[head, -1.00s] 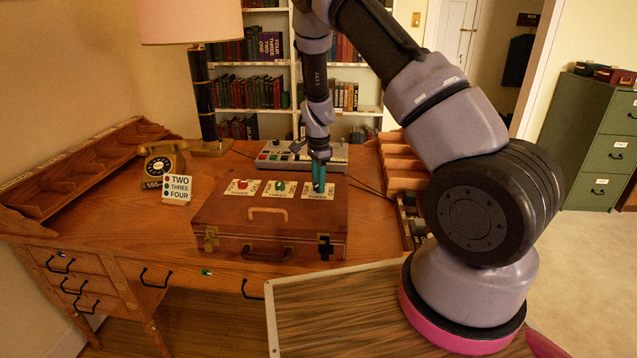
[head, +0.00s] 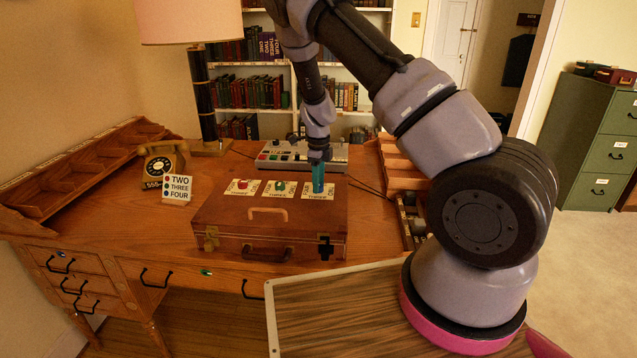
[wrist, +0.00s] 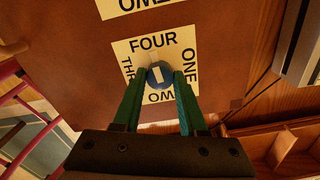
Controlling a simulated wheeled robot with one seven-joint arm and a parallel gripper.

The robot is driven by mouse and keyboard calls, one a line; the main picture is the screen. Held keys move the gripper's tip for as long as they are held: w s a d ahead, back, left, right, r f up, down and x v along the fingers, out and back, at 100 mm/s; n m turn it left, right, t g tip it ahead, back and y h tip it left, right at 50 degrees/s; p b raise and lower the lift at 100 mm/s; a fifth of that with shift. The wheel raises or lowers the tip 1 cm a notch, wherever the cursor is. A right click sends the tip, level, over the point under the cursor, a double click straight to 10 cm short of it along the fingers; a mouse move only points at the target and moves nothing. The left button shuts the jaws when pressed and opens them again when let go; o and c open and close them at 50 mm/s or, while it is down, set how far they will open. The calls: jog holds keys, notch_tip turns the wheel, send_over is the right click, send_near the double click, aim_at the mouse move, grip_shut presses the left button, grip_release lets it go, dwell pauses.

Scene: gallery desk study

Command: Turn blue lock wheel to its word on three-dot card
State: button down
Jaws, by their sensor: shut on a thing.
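A brown case (head: 222,216) on the desk carries a row of three wheels on pale word plates: red (head: 243,184), green (head: 280,187) and, at right, blue. My gripper (head: 318,190) points down over the right plate and hides its wheel in the head view. In the wrist view my gripper's green fingers (wrist: 160,82) are shut on the blue lock wheel (wrist: 161,78). FOUR is above the wheel, ONE right, TWO below, THREE left, partly covered. A pale mark on the wheel points roughly towards FOUR. The three-dot card (head: 178,189) reads TWO, THREE, FOUR; its dot colours are small.
A dial telephone (head: 162,165) stands behind the card, and a lamp (head: 203,100) stands farther back. A grey button panel (head: 300,155) lies behind the case. Wooden trays (head: 400,165) stand to its right.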

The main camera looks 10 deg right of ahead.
jog(key=shift+m, duration=0.7)
jog(key=shift+c, duration=2.2)
grip_release()
notch_tip(320, 180, up, 11)
jog(key=shift+f, duration=0.1)
